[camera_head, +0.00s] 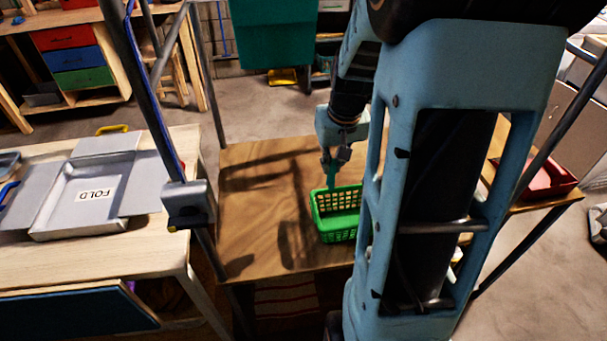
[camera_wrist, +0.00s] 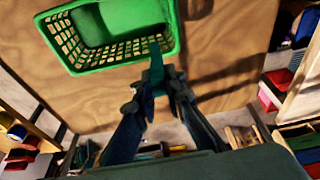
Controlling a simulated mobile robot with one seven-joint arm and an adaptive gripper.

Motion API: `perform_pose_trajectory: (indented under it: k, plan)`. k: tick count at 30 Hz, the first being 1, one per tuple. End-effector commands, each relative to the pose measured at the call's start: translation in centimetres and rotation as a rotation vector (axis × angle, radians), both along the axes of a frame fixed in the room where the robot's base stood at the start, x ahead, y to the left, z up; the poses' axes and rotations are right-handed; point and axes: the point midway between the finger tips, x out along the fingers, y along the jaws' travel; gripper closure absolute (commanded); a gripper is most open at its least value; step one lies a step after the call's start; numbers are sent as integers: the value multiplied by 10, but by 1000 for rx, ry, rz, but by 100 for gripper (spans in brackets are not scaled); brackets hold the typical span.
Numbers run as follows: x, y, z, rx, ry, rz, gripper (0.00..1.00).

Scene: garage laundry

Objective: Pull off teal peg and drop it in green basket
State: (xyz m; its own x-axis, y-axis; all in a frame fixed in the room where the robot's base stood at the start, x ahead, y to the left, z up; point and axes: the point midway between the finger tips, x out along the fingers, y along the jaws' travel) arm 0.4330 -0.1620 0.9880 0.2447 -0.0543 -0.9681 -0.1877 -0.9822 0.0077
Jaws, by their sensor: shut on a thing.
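The green basket (camera_head: 340,236) stands on the brown wooden table, with lattice walls and an open top. In the wrist view the basket (camera_wrist: 62,40) fills the upper left and its inside looks empty. My gripper (camera_head: 333,158) is above the basket's far rim in the head view. It is shut on the slim teal peg (camera_head: 329,173), which points down. In the wrist view my gripper (camera_wrist: 156,82) holds the peg (camera_wrist: 155,55) between its fingertips, the peg's end overlapping the basket's rim. The exact height over the rim is hard to tell.
The brown table (camera_head: 255,200) is bare left of the basket. A grey folding board (camera_head: 95,190) marked "FOLD" lies on the left bench. A red tray (camera_head: 550,180) sits at right. A large teal thing (camera_head: 285,35) hangs at top.

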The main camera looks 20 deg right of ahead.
Motion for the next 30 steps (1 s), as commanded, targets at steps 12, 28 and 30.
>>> perform_pose_trajectory:
  k: [12,28,30]
  plan:
    - [-21,-45,-18,6,3,-51,100]
    - [-21,-45,-65,6,4,-52,100]
    - [-21,-45,-72,7,3,-52,100]
